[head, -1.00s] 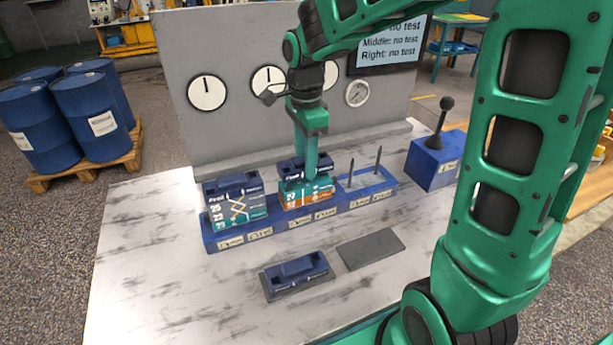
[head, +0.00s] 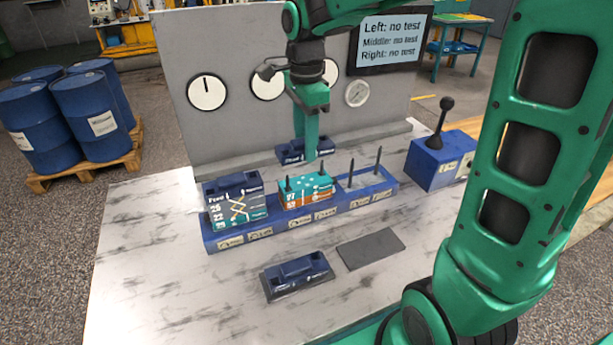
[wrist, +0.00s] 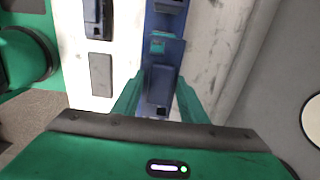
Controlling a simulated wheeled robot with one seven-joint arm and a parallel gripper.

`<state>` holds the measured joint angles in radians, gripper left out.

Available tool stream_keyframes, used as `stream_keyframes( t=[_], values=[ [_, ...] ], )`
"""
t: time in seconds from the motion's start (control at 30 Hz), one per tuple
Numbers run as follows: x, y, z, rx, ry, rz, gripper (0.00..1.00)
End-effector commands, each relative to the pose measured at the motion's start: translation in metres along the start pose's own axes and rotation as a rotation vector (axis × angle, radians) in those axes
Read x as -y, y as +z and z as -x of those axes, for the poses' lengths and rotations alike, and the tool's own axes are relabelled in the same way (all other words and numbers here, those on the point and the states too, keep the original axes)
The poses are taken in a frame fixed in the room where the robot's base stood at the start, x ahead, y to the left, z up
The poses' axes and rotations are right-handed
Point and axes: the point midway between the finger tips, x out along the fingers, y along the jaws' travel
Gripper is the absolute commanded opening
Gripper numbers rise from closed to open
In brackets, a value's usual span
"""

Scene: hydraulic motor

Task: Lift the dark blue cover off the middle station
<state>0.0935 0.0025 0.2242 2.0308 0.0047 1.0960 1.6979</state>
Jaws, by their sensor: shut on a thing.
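My gripper (head: 311,150) is shut on the dark blue cover (head: 296,154) and holds it in the air above and a little behind the middle station. In the wrist view the cover (wrist: 161,85) sits between the two green fingers. The middle station's teal and orange block (head: 306,192) stands uncovered in the blue base, with two dark posts rising from it. The cover and the block are apart.
The left station (head: 236,205) wears its own dark blue cover. The right station (head: 366,184) has two bare posts. Another cover (head: 297,276) lies on a grey pad in front; a second pad (head: 370,249) is empty. A lever box (head: 436,160) stands right. The gauge wall (head: 230,125) rises behind.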

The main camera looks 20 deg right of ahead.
Motion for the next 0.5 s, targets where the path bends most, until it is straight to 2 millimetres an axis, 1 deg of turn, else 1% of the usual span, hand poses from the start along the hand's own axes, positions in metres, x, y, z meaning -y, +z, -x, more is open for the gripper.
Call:
stream_keyframes(
  t=[0.5],
  values=[
    [0.001, 0.0, 0.027, 0.0, -0.003, 0.0, 0.0]
  ],
)
